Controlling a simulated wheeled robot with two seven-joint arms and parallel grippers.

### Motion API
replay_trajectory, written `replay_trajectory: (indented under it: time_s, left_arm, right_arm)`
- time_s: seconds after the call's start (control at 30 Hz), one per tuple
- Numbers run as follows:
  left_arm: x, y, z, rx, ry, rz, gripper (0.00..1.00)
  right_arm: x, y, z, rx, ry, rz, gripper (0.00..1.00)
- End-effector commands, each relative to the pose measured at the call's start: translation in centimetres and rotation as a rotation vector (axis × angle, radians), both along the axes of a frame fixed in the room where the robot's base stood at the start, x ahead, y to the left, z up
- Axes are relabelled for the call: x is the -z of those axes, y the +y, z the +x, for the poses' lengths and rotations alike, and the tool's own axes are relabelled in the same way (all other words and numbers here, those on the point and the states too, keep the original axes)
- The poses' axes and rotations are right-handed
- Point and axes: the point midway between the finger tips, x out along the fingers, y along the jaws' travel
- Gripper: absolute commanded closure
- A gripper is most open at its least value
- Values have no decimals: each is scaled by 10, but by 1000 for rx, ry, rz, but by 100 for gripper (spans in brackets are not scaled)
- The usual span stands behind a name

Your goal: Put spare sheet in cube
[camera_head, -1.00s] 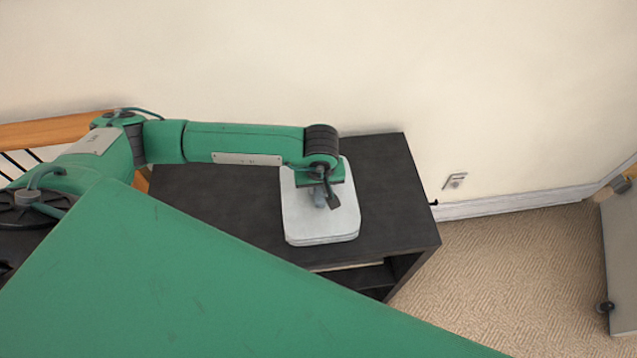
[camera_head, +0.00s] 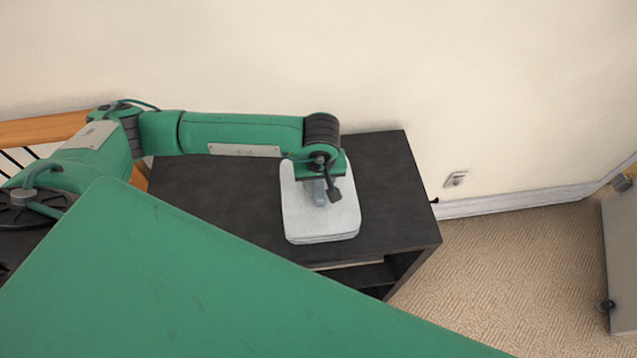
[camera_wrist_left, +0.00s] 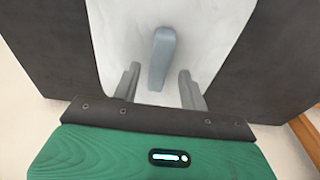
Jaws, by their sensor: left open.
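The spare sheet, a white folded stack with rounded corners (camera_head: 318,222), lies flat on top of the dark cube shelf (camera_head: 225,205). My left gripper (camera_head: 323,192) points down over the sheet's back half, and its wrist hides the sheet's back edge. In the left wrist view the grey fingers of my left gripper (camera_wrist_left: 160,78) are spread apart with the white sheet (camera_wrist_left: 205,25) behind them. Nothing is held between them, and I cannot tell whether the fingertips touch the sheet. The cube's open front (camera_head: 372,277) shows only in part; my green body hides the rest. My right gripper is out of view.
A cream wall stands close behind the shelf, with an outlet (camera_head: 456,179) to the right. A wooden railing (camera_head: 40,131) is at the left. Beige carpet (camera_head: 500,265) lies free at the right, up to a grey panel (camera_head: 620,255) at the far edge.

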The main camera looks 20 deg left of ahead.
Motion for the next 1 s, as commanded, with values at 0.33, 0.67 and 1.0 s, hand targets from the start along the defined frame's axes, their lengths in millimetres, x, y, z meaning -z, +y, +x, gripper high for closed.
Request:
replay_trajectory:
  time_s: [0.33,0.67,1.0]
  left_arm:
    - [-71,-6,-8,2,-5,-1,57]
    - [-95,-7,-12,0,0,0,57]
    - [-95,-8,-12,-1,-1,-1,57]
  right_arm:
    - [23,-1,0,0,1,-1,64]
    - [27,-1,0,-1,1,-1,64]
    - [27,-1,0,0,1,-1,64]
